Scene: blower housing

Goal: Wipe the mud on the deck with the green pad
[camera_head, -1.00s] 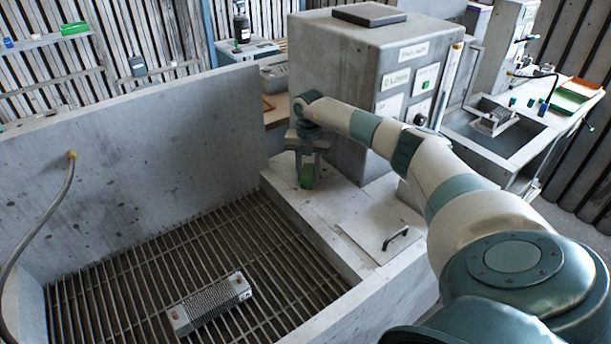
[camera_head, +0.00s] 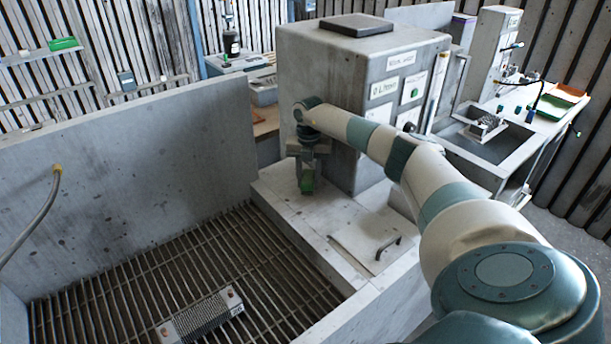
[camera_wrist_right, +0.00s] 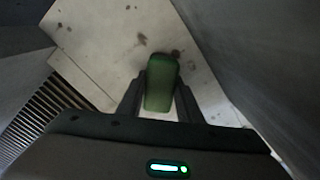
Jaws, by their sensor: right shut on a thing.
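My right gripper (camera_head: 308,177) is shut on the green pad (camera_head: 307,184) over the pale deck (camera_head: 345,215), close to the base of the grey cabinet. In the right wrist view the green pad (camera_wrist_right: 161,84) sits between the two dark fingers (camera_wrist_right: 159,100). Brown mud spots (camera_wrist_right: 176,54) show on the deck at the pad's far end, with another spot (camera_wrist_right: 142,39) a little up and left. The pad's underside is hidden, so I cannot tell whether it touches the deck. My left gripper is not in view.
The grey cabinet (camera_head: 330,90) stands right behind the deck. A hatch with a handle (camera_head: 385,243) lies on the deck's near part. Left of the deck is a sunken grate (camera_head: 130,275) with a ribbed metal block (camera_head: 203,316) on it. A tall grey wall (camera_head: 130,160) bounds the grate.

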